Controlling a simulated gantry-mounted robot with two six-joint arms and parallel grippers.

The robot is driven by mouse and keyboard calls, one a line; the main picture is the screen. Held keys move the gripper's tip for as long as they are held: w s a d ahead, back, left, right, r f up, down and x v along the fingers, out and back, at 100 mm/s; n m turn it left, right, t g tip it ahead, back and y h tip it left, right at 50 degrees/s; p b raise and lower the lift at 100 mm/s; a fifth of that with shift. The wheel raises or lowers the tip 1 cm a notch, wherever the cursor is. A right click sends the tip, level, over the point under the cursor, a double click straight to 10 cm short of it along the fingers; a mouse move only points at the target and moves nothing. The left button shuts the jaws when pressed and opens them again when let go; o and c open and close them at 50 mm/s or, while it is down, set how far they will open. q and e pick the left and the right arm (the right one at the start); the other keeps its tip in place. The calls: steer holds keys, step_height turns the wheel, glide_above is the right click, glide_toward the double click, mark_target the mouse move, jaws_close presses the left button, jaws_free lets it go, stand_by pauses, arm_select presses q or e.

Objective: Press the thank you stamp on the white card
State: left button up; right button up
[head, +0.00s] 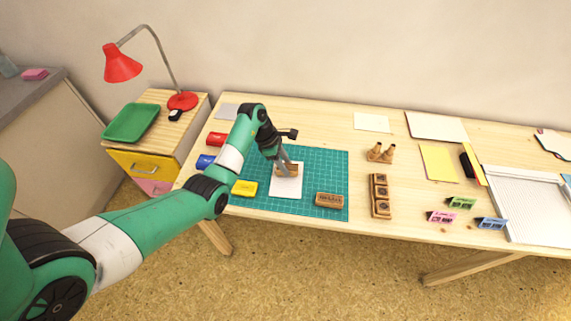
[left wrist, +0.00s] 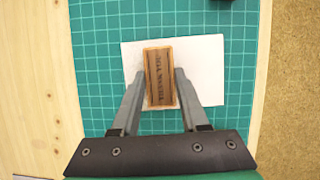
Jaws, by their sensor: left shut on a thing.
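My left gripper (head: 284,168) is over the white card (head: 286,188), with its fingers shut on a wooden stamp (head: 293,171). In the left wrist view the stamp (left wrist: 159,76) sits between the two fingertips (left wrist: 162,84), with dark lettering on its top that I cannot read surely. The stamp is over the white card (left wrist: 203,68), which lies on the green cutting mat (left wrist: 100,55). I cannot tell whether the stamp touches the card. Another wooden stamp (head: 329,199) lies on the mat to the right. My right gripper is not in view.
Yellow (head: 244,188), blue (head: 205,161) and red (head: 217,139) inkpads stand at the mat's left side. A wooden rack (head: 380,195) of round-marked blocks and a small wooden holder (head: 380,152) stand right of the mat. Small coloured boxes and a paper trimmer (head: 530,200) lie farther right.

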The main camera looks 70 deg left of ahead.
arm_select(q)
steer(key=shift+f, duration=0.4)
steer(key=shift+f, duration=0.15)
stand_by(1.9)
steer(key=shift+r+p, duration=0.55)
steer(key=shift+p, duration=0.35)
steer(key=shift+r, duration=0.15)
step_height(320, 180, up, 6)
steer(key=p, duration=0.6)
steer(key=shift+p, duration=0.35)
steer(key=shift+f, duration=0.25)
